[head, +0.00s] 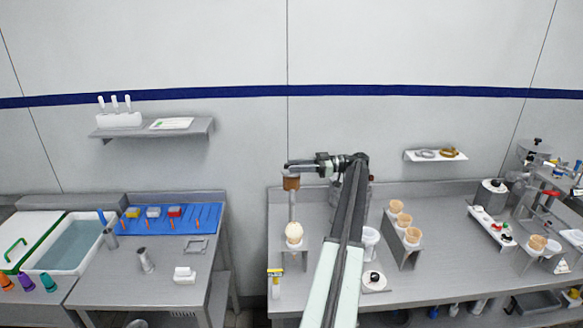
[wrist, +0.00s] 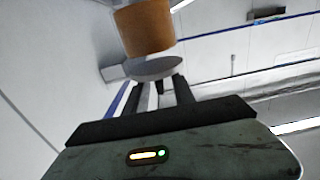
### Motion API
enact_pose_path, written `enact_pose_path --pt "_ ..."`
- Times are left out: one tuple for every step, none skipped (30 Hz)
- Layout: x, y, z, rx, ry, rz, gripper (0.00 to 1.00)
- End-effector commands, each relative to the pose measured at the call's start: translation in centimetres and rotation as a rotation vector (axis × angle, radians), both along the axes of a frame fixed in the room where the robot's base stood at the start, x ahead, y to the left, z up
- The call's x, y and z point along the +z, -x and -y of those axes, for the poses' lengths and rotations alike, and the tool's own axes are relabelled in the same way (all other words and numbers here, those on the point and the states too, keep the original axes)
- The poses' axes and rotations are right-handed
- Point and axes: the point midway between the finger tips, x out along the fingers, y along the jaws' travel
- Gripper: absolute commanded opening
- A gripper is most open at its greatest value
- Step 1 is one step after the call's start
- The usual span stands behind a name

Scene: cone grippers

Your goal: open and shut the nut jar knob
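The nut jar (head: 291,183) appears as a brown cylinder at the top of a pale post in the head view. It looms large at the top of the wrist view (wrist: 146,27). A grey disc (wrist: 157,69), likely its base or knob, sits just below the brown part there. My gripper (head: 291,164) reaches left at the jar in the head view. In the wrist view its two dark fingers (wrist: 160,92) stand apart, with a small dark piece between them and light gaps on both sides. The disc hides the fingertips, so contact is unclear.
Below the jar, a cone with a pale scoop (head: 294,232) stands in a holder. Several empty cones (head: 404,220) stand in a rack to the right. A white lidded tub (head: 374,282) with a black knob is near the front. A blue mat (head: 170,218) lies on the left bench.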

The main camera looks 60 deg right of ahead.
Motion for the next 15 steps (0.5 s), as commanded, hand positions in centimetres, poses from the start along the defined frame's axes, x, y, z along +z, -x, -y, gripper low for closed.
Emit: enact_pose_path --pt "0.0 0.7 0.7 -0.002 0.0 0.0 0.31" --pt "0.0 1.1 1.0 -0.001 0.0 0.0 0.31" --pt "0.0 1.8 1.6 -0.001 0.0 0.0 0.31" --pt "0.0 2.4 2.0 -0.002 0.0 0.0 0.31" --pt "0.0 2.9 2.3 -0.002 0.0 0.0 0.31" --pt "0.0 3.5 2.7 -0.001 0.0 0.0 0.31" --pt "0.0 3.9 3.0 -0.001 0.0 0.0 0.31" --pt "0.0 4.3 3.2 -0.001 0.0 0.0 0.31" --pt "0.0 4.7 3.4 -0.001 0.0 0.0 0.31" --pt "0.0 4.9 3.5 -0.002 0.0 0.0 0.31" --pt "0.0 5.0 3.5 -0.002 0.0 0.0 0.31" --pt "0.0 5.0 3.5 -0.003 0.0 0.0 0.31" --pt "0.0 5.0 3.4 -0.003 0.0 0.0 0.31" --pt "0.0 5.0 3.4 -0.003 0.0 0.0 0.31" --pt "0.0 5.0 3.4 -0.003 0.0 0.0 0.31"
